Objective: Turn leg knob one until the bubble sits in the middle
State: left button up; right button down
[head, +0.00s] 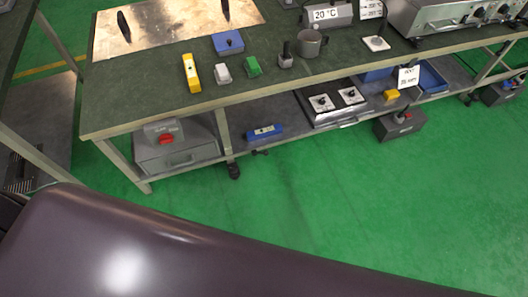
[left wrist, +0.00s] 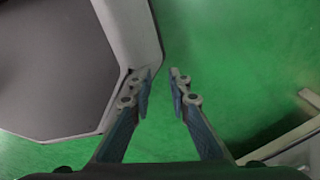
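A yellow bar with pale markings (head: 191,73), like a spirit level, lies on the bench top in the head view. A blue bar with a pale face (head: 264,131) lies on the lower shelf. Both are too small to tell where a bubble sits. A dark foot or knob (head: 233,171) is at the bottom of a bench leg; I cannot tell whether it is leg knob one. My left gripper (left wrist: 160,74) shows in the left wrist view, fingers apart with a narrow gap, empty, above green floor. My right gripper is not in view.
The dark green bench (head: 160,99) holds a metal plate (head: 175,28), a blue box (head: 228,42), small blocks and a metal mug (head: 310,43). A grey box with a red knob (head: 176,146) is under it. Green floor (head: 330,215) lies clear in front.

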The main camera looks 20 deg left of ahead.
aim_at(233, 169)
jog(key=u, duration=0.9)
